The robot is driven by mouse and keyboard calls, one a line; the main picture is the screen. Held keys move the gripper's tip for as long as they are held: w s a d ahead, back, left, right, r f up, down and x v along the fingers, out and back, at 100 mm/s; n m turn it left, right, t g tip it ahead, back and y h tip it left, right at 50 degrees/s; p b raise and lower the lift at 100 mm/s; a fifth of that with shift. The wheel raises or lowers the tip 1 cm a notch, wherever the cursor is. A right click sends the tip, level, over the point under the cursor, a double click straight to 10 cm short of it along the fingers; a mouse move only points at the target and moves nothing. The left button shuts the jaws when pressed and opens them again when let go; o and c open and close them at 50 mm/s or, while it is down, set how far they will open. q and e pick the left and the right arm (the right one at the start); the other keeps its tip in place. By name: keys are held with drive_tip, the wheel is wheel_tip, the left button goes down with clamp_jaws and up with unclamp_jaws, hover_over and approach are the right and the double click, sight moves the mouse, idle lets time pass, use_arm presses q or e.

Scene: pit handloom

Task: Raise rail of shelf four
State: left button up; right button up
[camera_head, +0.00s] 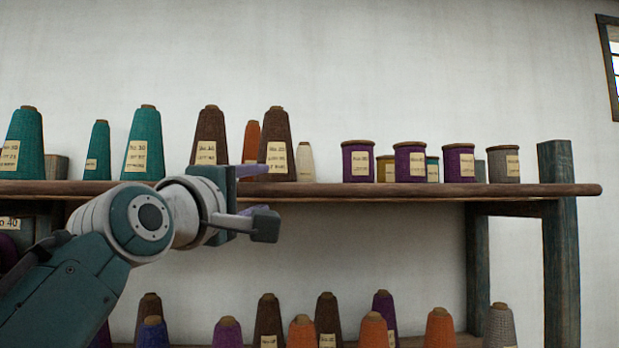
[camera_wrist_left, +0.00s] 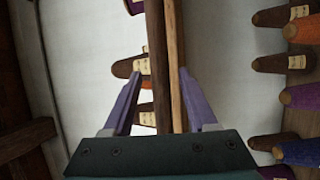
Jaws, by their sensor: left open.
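A long brown wooden rail (camera_head: 400,190) runs along the front edge of the upper shelf; no shelf number is readable. My left gripper (camera_head: 262,197) is at this edge, left of the picture's middle, with one finger above the rail and one below. In the left wrist view the rail (camera_wrist_left: 174,50) runs upright between the two purple fingers of the open left gripper (camera_wrist_left: 160,77). Gaps show beside the fingertips, and I see no clear contact. My left wrist hides part of the rail in the head view. My right gripper is out of view.
Teal cones (camera_head: 144,145) and brown cones (camera_head: 276,140) of yarn stand on the shelf close to the gripper. Purple spools (camera_head: 358,162) stand further right. More cones (camera_head: 373,332) stand on a lower shelf. A wooden post (camera_head: 559,250) supports the right end.

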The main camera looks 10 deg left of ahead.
use_arm(q)
drive_tip(key=shift+w, duration=0.55)
clamp_jaws()
idle(1.1)
